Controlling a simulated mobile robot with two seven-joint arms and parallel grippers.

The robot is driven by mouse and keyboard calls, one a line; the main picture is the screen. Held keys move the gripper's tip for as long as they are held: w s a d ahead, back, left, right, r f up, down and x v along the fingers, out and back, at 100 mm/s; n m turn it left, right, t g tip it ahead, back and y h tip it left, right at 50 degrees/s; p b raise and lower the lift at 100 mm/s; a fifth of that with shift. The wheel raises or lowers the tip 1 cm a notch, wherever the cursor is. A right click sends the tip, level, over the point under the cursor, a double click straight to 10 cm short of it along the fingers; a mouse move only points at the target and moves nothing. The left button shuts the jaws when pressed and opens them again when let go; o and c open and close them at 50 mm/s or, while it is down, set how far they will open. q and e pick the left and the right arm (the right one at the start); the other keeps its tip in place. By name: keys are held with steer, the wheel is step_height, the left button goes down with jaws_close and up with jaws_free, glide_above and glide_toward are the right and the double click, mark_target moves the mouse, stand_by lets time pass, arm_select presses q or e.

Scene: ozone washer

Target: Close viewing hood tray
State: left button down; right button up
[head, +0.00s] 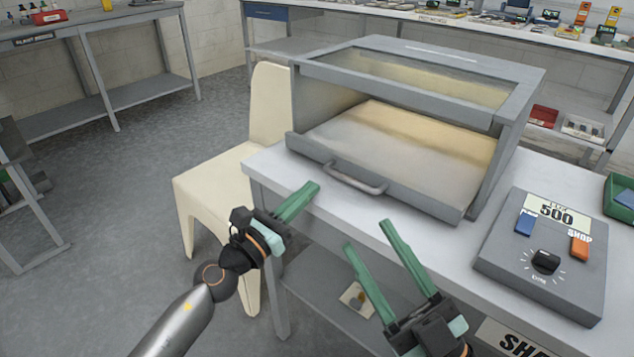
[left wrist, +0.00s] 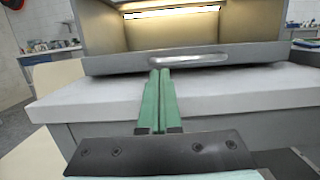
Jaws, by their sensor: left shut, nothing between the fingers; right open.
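The viewing hood (head: 425,75) is a grey box with a glass top, standing on a white table. Its tray (head: 395,150) is pulled out at the front, with a curved grey handle (head: 355,180) on its front edge. The handle also shows in the left wrist view (left wrist: 187,60). My left gripper (head: 312,188) is shut and empty, in front of the tray and left of the handle in the head view, apart from it. It also shows in the left wrist view (left wrist: 160,72), pointing toward the tray front. My right gripper (head: 365,235) is open and empty, in front of the table edge.
A grey control box (head: 545,255) with a dial and blue and orange buttons sits on the table at right. A cream chair (head: 225,170) stands close against the table's left side. Open floor lies at left. Benches line the back.

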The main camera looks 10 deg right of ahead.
arm_select(q)
steer(key=x, duration=0.3)
steer(key=shift+w+d+b, duration=0.2)
steer(key=shift+b, duration=0.1)
arm_select(e)
steer(key=s+r+n+y, duration=0.3)
steer(key=r+y, duration=0.1)
steer(key=shift+a, duration=0.25)
